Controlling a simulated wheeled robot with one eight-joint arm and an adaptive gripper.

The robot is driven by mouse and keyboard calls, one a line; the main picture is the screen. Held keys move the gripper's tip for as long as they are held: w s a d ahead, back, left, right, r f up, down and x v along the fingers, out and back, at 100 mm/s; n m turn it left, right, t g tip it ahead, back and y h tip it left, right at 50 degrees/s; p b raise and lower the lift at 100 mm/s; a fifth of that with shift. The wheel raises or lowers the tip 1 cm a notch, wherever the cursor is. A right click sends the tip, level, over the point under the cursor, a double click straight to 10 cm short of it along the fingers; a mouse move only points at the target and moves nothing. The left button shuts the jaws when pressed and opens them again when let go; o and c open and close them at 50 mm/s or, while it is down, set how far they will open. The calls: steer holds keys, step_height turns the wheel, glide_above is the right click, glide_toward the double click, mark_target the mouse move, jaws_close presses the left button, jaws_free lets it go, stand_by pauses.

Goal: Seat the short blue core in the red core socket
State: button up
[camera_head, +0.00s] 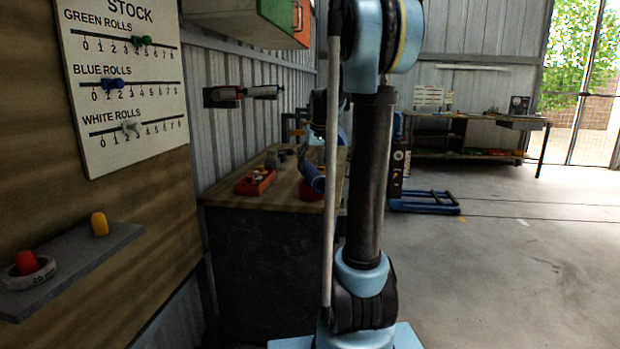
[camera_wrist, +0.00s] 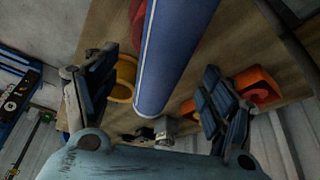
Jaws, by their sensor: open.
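The blue core (camera_wrist: 175,50) runs lengthwise between the two fingers of my gripper (camera_wrist: 160,82) in the wrist view. The fingers are spread apart with a gap on each side of the core. In the head view the blue core (camera_head: 312,177) is tilted at the bench's right side, beside my arm. A red thing (camera_head: 309,191), which looks like the red socket, shows at its lower end. Red (camera_wrist: 195,28) also shows behind the core in the wrist view. I cannot tell whether the core is inside the socket, as my arm hides part of this spot.
A yellow ring-shaped thing (camera_wrist: 124,80) lies left of the core in the wrist view. A wall shelf (camera_head: 75,262) stands at the left. Open floor (camera_head: 510,270) lies to the right.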

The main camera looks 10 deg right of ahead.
mark_target(312, 167)
steer(key=shift+a+x, duration=0.1)
steer(key=shift+x, duration=1.45)
steer(key=shift+a+x, duration=0.15)
steer(key=shift+x, duration=1.35)
steer(key=shift+c, duration=0.5)
steer(key=shift+r, duration=0.1)
steer(key=c, duration=1.5)
